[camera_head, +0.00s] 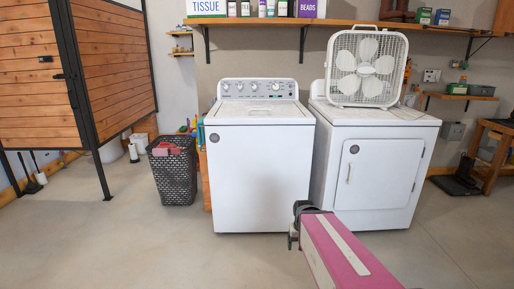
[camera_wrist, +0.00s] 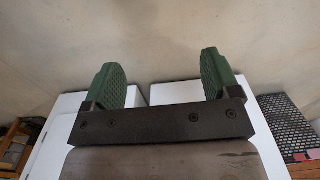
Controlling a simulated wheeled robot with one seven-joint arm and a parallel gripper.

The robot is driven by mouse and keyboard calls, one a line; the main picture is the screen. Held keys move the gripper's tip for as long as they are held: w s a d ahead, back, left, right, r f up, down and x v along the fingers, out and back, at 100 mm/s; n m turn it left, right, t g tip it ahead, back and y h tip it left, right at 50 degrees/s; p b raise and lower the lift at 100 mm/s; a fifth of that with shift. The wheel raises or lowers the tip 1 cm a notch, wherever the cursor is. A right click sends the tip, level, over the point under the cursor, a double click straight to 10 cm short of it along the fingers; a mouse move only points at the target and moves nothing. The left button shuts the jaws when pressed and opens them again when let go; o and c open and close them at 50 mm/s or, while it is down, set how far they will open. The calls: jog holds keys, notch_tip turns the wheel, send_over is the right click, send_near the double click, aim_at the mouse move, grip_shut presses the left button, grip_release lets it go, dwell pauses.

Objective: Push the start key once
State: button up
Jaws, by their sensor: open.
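A white washer (camera_head: 260,165) stands in the middle of the head view, with a control panel (camera_head: 258,88) of several round knobs along its back top edge. The start key is too small to tell apart on that panel. A white dryer (camera_head: 380,175) stands to its right. My gripper (camera_wrist: 162,78) shows in the wrist view with two green ribbed fingers wide apart and nothing between them. In the head view my pink arm reaches up from the bottom, its far end low in front of the gap between the machines; the fingers cannot be made out there.
A white box fan (camera_head: 367,68) stands on the dryer. A shelf (camera_head: 285,22) with boxes runs above both machines. A dark woven basket (camera_head: 173,172) stands left of the washer, and a wooden bench (camera_head: 493,155) at far right. The floor in front left is clear.

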grip_shut()
dwell(1.5)
